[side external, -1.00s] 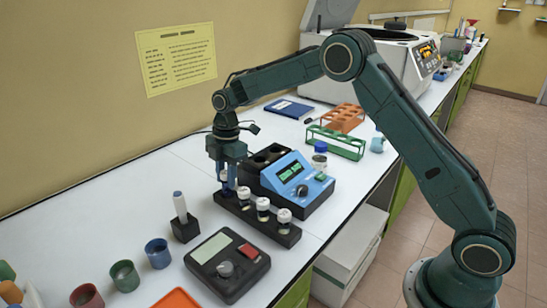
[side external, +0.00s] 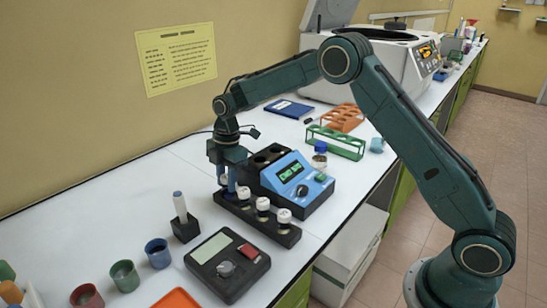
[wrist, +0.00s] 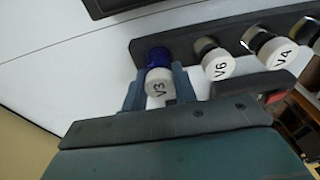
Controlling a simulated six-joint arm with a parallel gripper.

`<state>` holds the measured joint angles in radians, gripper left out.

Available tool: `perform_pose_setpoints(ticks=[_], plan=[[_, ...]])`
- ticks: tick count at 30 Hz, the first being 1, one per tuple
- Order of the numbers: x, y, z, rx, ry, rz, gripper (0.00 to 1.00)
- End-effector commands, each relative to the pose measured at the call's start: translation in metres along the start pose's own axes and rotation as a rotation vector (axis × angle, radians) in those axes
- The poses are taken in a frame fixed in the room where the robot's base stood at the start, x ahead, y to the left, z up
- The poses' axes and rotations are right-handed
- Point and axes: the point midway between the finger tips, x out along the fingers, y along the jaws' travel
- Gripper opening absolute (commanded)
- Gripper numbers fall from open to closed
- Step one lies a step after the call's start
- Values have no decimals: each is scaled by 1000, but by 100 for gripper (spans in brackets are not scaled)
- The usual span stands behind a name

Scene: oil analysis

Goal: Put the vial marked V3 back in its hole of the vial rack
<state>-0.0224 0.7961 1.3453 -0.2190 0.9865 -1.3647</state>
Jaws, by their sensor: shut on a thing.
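The vial V3 (wrist: 160,84) has a white cap with its mark toward the wrist camera and a blue body. My gripper (wrist: 156,92) is shut on it, one finger on each side. In the side view my gripper (side external: 227,184) points down over the far left end of the black vial rack (side external: 288,238), where V3 is mostly hidden by the fingers. The rack also shows in the wrist view (wrist: 165,45), with V3 at its left end. I cannot tell how deep V3 sits in its hole.
Vials V6 (wrist: 218,65) and V4 (wrist: 265,45) and another white-capped vial (side external: 284,216) stand in the rack beside V3. A blue instrument (side external: 291,175) is close behind the rack. A black device (side external: 226,262) lies in front. A pen holder (side external: 185,230) stands left.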

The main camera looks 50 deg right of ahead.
Motion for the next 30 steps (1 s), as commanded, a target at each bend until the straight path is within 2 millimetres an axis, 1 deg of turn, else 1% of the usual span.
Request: perform_pose_setpoints(ticks=[16, 30], plan=[[1, 0, 0, 0, 0, 0, 2], [9, 0, 1, 1, 0, 0, 2]])
